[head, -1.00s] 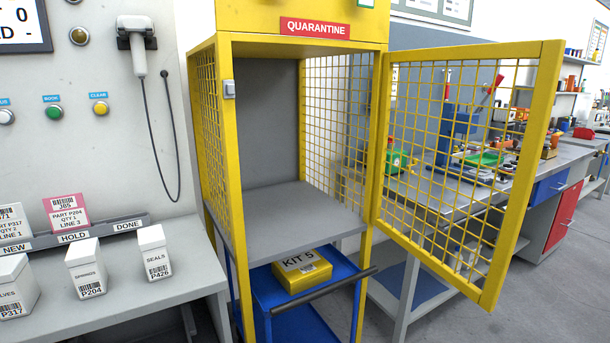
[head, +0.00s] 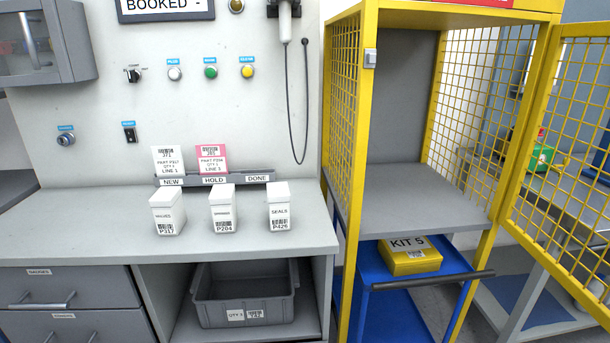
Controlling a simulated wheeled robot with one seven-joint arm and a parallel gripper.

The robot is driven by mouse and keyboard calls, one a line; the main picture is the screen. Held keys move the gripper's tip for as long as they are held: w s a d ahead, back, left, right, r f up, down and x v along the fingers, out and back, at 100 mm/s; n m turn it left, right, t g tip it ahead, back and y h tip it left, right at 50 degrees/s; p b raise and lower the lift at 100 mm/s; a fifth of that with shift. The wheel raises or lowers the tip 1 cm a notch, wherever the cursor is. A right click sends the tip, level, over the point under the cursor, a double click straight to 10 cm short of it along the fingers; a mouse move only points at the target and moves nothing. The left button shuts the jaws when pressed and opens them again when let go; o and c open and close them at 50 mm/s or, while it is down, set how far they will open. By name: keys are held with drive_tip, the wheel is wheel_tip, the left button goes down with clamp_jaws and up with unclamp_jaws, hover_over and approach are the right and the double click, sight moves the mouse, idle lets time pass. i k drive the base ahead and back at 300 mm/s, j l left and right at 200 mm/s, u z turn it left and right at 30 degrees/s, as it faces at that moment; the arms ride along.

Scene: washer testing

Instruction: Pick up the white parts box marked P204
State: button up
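The white parts box marked P204 (head: 223,209) stands upright on the grey counter (head: 60,232) in the head view. It is the middle one of three similar white boxes. The box marked P317 (head: 167,212) stands to its left, and the box marked P426 (head: 279,207) stands to its right. There are gaps between the boxes. My gripper is not in view, and nothing covers the P204 box.
A card rack (head: 257,179) labelled NEW, HOLD, DONE stands behind the boxes. A scanner cord (head: 291,125) hangs on the wall. The yellow quarantine cage (head: 345,110) stands right, its mesh door (head: 570,150) open. A grey bin (head: 205,313) sits below the counter.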

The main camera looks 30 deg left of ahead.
sight(222, 200)
drive_tip(key=i+j, duration=0.3)
drive_tip(key=j, duration=0.15)
drive_tip(key=i+j, duration=0.25)
drive_tip(key=j, duration=0.15)
drive_tip(key=i+j+u, duration=0.1)
drive_tip(key=i+j, duration=0.2)
drive_tip(key=j, duration=0.15)
